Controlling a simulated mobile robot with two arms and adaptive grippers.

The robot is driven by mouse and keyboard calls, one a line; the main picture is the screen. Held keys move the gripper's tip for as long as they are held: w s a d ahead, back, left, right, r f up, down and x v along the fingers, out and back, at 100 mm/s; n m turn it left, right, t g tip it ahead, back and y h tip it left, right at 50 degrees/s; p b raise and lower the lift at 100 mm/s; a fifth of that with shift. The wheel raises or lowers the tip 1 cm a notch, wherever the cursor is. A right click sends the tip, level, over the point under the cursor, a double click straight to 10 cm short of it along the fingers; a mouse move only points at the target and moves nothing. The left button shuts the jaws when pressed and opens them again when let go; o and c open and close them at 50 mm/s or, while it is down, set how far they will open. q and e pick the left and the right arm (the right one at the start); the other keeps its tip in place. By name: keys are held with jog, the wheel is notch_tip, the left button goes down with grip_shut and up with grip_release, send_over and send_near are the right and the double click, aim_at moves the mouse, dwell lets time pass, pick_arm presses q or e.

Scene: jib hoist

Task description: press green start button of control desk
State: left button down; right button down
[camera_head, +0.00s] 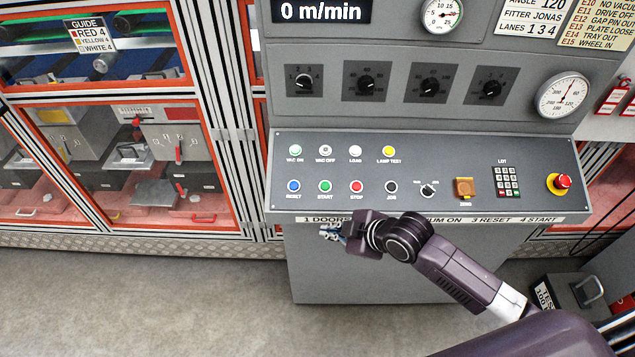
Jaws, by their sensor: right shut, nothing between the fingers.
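The grey control desk (470,160) stands at the centre right with a sloped dark panel. The green START button (325,186) is in the panel's lower row, between the blue RESET button (293,186) and the red STOP button (357,186). A paler green VAC ON button (295,151) is in the upper row. My right gripper (329,232) is shut and empty. In the picture it is just below the START button, in front of the desk's front edge, apart from the button. My left gripper is not in view.
A red emergency stop (562,182) on a yellow base sits at the panel's right end. An orange-framed glazed cabinet (125,165) stands to the left. A dark test-weight box (572,296) is on the floor at lower right. The floor at lower left is clear.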

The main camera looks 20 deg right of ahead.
notch_tip(320, 180, up, 8)
jog(key=w+n+y, duration=0.1)
jog(key=w+n, duration=0.2)
notch_tip(320, 180, up, 9)
jog(key=n+t+y+p, duration=0.1)
jog(key=n+y, duration=0.1)
jog(key=n, duration=0.3)
send_over(325, 186)
jog(key=s, duration=0.5)
jog(key=shift+s+a, duration=0.15)
jog(key=shift+a, duration=0.25)
jog(key=w+f+b, duration=0.1)
jog(key=f+b, duration=0.1)
jog(key=w+f+b, duration=0.1)
jog(key=f+b, duration=0.1)
jog(key=w+f+b, duration=0.1)
jog(key=f+b, duration=0.1)
jog(key=f, duration=0.1)
jog(key=shift+d+f+b, duration=0.1)
jog(key=shift+d+b, duration=0.2)
jog(key=shift+d, duration=0.1)
jog(key=shift+w+d+f+h+b, duration=0.1)
jog(key=shift+w+f+h+b, duration=0.1)
jog(key=shift+f+h+b, duration=0.15)
jog(key=shift+f, duration=0.1)
jog(key=shift+w+f, duration=0.15)
jog(key=shift+f, duration=0.2)
